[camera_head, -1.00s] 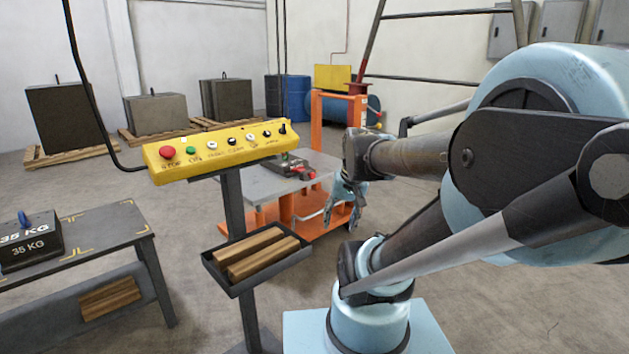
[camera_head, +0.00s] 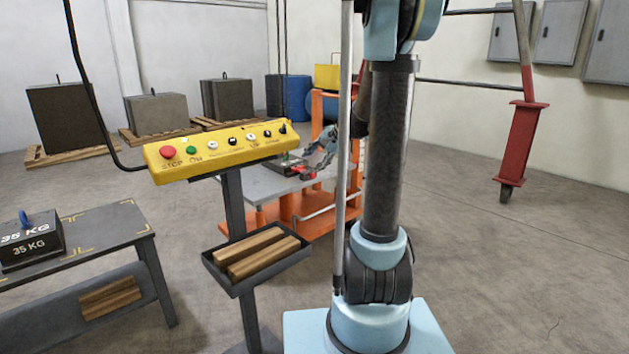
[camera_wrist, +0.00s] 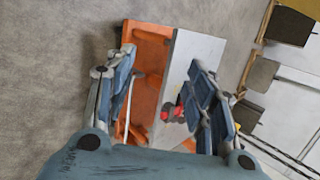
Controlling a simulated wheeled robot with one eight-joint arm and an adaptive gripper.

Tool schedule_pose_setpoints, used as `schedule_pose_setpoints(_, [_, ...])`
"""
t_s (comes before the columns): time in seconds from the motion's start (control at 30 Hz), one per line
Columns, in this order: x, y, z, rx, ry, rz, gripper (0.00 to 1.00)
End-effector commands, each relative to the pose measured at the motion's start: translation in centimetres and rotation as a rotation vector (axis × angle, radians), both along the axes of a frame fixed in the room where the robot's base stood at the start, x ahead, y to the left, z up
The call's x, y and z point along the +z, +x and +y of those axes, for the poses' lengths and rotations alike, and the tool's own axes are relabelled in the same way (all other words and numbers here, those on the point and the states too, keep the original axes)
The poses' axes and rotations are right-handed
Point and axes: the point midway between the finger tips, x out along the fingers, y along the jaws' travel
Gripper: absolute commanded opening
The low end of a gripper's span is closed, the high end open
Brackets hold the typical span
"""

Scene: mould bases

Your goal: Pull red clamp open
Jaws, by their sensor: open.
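The red clamp (camera_head: 306,174) sits on the grey top of the orange cart (camera_head: 265,190), at the near right edge of a dark mould base (camera_head: 288,162). My gripper (camera_head: 318,160) is open and empty above the cart top, close to the clamp in the head view; the gap between them is hard to judge. In the wrist view the open fingers (camera_wrist: 163,95) point toward the cart, and the red clamp (camera_wrist: 172,112) shows between them, beside the right finger. The right finger hides part of the mould base and cart top.
A yellow control panel (camera_head: 225,148) on a post stands in front of the cart, with a tray of wood blocks (camera_head: 256,258) below. A table with a 35 KG weight (camera_head: 30,238) is at left. The cart's orange upright (camera_head: 317,112) rises behind.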

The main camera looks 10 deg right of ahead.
Motion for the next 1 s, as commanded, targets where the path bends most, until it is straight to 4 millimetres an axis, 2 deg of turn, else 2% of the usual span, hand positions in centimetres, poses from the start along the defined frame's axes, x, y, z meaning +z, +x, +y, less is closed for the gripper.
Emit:
schedule_pose_setpoints(0.03, [-0.2,1.9,-0.2,-0.028,0.035,0.004,0.5])
schedule_pose_setpoints(0.1, [-0.4,4.2,-0.4,-0.069,0.088,0.013,0.5])
schedule_pose_setpoints(0.47, [-3.0,15.3,-2.4,-0.267,0.369,0.061,0.5])
schedule_pose_setpoints(0.7, [-6.1,21.9,-4.3,-0.387,0.563,0.103,0.5])
schedule_pose_setpoints(1.0, [-11.4,28.6,-7.5,-0.522,0.814,0.168,0.5])
